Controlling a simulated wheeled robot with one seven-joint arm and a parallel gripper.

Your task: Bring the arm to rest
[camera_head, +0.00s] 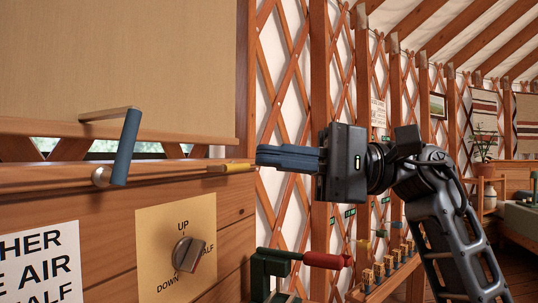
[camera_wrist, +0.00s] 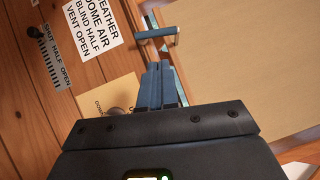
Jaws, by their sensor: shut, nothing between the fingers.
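My gripper (camera_head: 262,155) is shut and empty, held out to the left in front of the wooden wall panel. Its blue-grey fingers also show closed together in the wrist view (camera_wrist: 158,85). In the head view the fingertips overlap the line of a yellow-tipped piece (camera_head: 232,168) along the wall ledge; I cannot tell whether they touch it. My arm (camera_head: 440,215) reaches in from the lower right, bent at the wrist. A crank with a blue handle (camera_head: 126,145) stands off the wall left of the fingertips, apart from them; it shows in the wrist view too (camera_wrist: 157,33).
A knob (camera_head: 187,254) on a yellow plate sits below the crank. A tan blind (camera_head: 120,60) hangs above. A green vice-like piece with a red handle (camera_head: 326,260) stands beneath my gripper. A pegged rack (camera_head: 385,275) is beside my arm. A slider (camera_wrist: 33,32) shows at upper left.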

